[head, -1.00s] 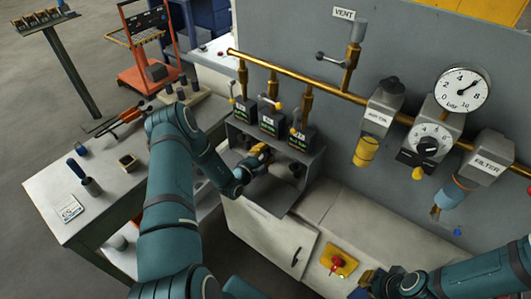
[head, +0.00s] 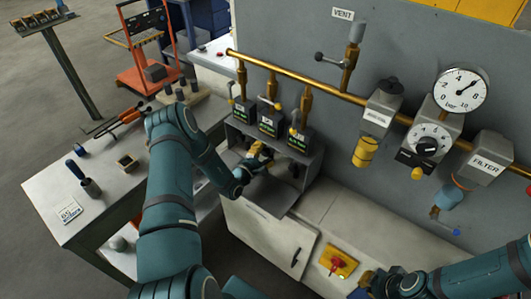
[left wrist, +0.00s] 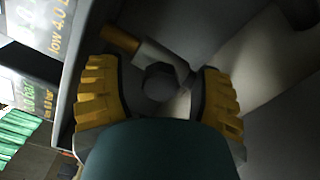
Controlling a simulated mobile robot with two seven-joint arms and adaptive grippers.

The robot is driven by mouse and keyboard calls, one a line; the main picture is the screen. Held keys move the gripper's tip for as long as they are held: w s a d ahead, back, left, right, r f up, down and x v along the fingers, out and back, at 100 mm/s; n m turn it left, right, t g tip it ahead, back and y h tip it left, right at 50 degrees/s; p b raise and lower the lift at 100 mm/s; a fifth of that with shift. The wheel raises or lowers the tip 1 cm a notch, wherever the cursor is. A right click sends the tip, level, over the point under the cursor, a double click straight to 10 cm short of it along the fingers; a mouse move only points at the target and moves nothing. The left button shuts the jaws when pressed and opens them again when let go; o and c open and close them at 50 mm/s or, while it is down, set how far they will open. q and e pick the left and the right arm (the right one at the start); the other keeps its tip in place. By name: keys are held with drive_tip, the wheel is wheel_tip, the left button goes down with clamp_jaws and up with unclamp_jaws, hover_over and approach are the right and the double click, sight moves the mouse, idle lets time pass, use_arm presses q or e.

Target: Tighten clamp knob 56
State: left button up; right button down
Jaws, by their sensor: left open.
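My left gripper (head: 257,158) is inside the open grey box under the brass pipe in the head view. In the left wrist view its two yellow-padded fingers (left wrist: 160,98) stand apart, one on each side of a dark round or faceted knob (left wrist: 159,82). I cannot tell whether either finger touches it. A grey stem with a brass-coloured end (left wrist: 122,40) lies just beyond the knob. No number 56 is readable on it. In the head view the arm and gripper hide the knob. My right gripper (head: 376,283) is at the lower right, its fingers unclear.
The box (head: 312,165) closely surrounds the left gripper, with labelled valve blocks (head: 270,122) above it. A red knob on a yellow plate (head: 338,264) is on the bench. The left table (head: 115,197) holds tools.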

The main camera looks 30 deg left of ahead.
use_arm(q)
drive_tip(key=s, duration=0.8)
drive_tip(key=s+a, duration=0.1)
drive_tip(key=s, duration=0.3)
drive_tip(key=d+g+h, duration=0.1)
drive_tip(key=d, duration=0.2)
drive_tip(key=d+m+g+h, duration=0.1)
drive_tip(key=d+h, duration=0.1)
drive_tip(key=d, duration=0.1)
drive_tip(key=d+m+h, duration=0.1)
drive_tip(key=d+h, duration=0.1)
drive_tip(key=d, duration=0.1)
drive_tip(key=shift+d+f+g, duration=0.15)
drive_tip(key=shift+d+g, duration=0.05)
drive_tip(key=shift+g, duration=0.2)
drive_tip(key=s+d+f+m+g+h, duration=0.1)
drive_tip(key=s+d+m+g+h, duration=0.25)
drive_tip(key=s+d+g, duration=0.35)
drive_tip(key=s+d+m+g+h, duration=0.3)
drive_tip(key=d+m+g, duration=0.15)
drive_tip(key=d, duration=0.45)
drive_tip(key=s+f+m+g+y, duration=0.3)
drive_tip(key=s+m+g+y, duration=0.3)
drive_tip(key=s+m+y, duration=0.15)
drive_tip(key=w+d+r+m+t+y+b, duration=0.1)
drive_tip(key=w+d+r+m+t, duration=0.1)
drive_tip(key=w+d+m+t, duration=0.1)
drive_tip(key=shift+w+t+y, duration=0.4)
drive_tip(key=shift+w+t, duration=0.25)
drive_tip(key=shift+w, duration=0.3)
